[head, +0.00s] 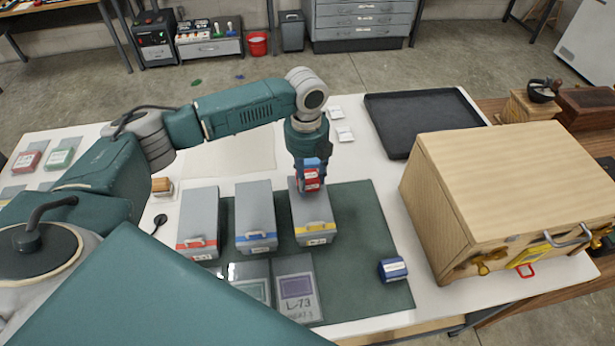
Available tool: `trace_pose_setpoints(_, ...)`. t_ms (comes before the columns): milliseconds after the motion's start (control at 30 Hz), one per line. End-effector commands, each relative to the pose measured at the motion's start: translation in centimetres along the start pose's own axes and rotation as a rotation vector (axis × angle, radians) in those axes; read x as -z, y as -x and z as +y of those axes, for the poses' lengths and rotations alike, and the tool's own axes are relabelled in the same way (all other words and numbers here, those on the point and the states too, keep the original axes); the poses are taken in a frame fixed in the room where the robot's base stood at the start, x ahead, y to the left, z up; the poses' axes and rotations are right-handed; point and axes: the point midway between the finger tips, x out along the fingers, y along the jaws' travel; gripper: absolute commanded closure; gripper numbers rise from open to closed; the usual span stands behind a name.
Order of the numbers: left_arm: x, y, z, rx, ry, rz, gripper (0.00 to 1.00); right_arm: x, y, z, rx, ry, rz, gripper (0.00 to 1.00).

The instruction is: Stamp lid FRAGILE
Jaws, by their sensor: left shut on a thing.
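My left gripper (309,183) points down over the back part of the grey box with a yellow band (315,215). It is shut on a red stamp (312,177) with a pale label. I cannot tell whether the stamp touches the lid. Two more grey boxes stand to the left in the same row, one with a blue band (256,212) and one with a red band (198,220). A blue stamp (393,269) with a white label sits at the right of the green mat (365,225). My right gripper is not in view.
A grey case marked L-73 (296,288) lies in front of the boxes. A large wooden chest (500,180) stands at the right. A black tray (422,118) lies at the back. A small black round-headed item (160,220) lies left of the boxes.

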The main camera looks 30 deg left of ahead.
Motion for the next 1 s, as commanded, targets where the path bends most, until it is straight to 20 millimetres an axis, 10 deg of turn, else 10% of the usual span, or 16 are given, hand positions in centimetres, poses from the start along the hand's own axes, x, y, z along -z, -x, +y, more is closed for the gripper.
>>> trace_pose_setpoints(1000, 0.0, -1.0, 0.0, 0.000, 0.000, 0.000, 0.72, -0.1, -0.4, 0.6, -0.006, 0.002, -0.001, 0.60)
